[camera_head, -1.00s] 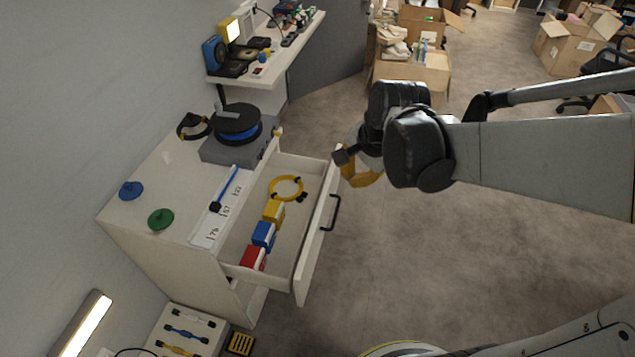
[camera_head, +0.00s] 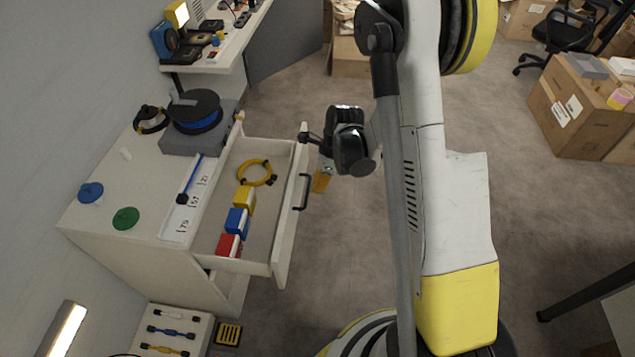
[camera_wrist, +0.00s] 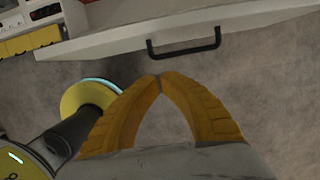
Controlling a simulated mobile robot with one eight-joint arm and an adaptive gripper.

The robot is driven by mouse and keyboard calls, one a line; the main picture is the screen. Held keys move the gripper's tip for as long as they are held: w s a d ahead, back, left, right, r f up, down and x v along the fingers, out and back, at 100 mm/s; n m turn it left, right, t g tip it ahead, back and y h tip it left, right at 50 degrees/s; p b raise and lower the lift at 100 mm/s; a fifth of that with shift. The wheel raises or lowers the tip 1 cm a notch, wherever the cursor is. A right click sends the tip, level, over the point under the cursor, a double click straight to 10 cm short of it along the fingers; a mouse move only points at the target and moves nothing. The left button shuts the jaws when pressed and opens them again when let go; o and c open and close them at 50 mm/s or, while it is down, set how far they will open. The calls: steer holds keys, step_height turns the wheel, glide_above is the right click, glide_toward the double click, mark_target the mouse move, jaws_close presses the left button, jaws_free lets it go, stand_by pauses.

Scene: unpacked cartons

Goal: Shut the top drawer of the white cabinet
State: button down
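The white cabinet (camera_head: 130,262) stands at the left in the head view. Its top drawer (camera_head: 291,215) is pulled out, with a dark bar handle (camera_head: 305,192) on its front. The drawer holds a yellow cable ring (camera_head: 254,173) and yellow, blue and red blocks. My gripper (camera_head: 321,181) is outside the drawer, just right of its front near the far end, apart from the handle in the head view. In the wrist view the orange fingers (camera_wrist: 159,76) meet at their tips with nothing between them, below the handle (camera_wrist: 184,47) and drawer front (camera_wrist: 110,42).
A desk (camera_head: 225,45) stands behind. Cartons (camera_head: 580,105) stand at the right. The floor beyond the drawer is clear.

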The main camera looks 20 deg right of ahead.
steer(key=a+f+b, duration=0.1)
steer(key=w+a+f+b, duration=0.1)
steer(key=f, duration=0.1)
steer(key=w+a+f+b, duration=0.1)
steer(key=f, duration=0.1)
steer(key=shift+a, duration=0.3)
steer(key=shift+w+a+r, duration=0.1)
steer(key=shift+w+a, duration=0.25)
steer(key=shift+a, duration=0.1)
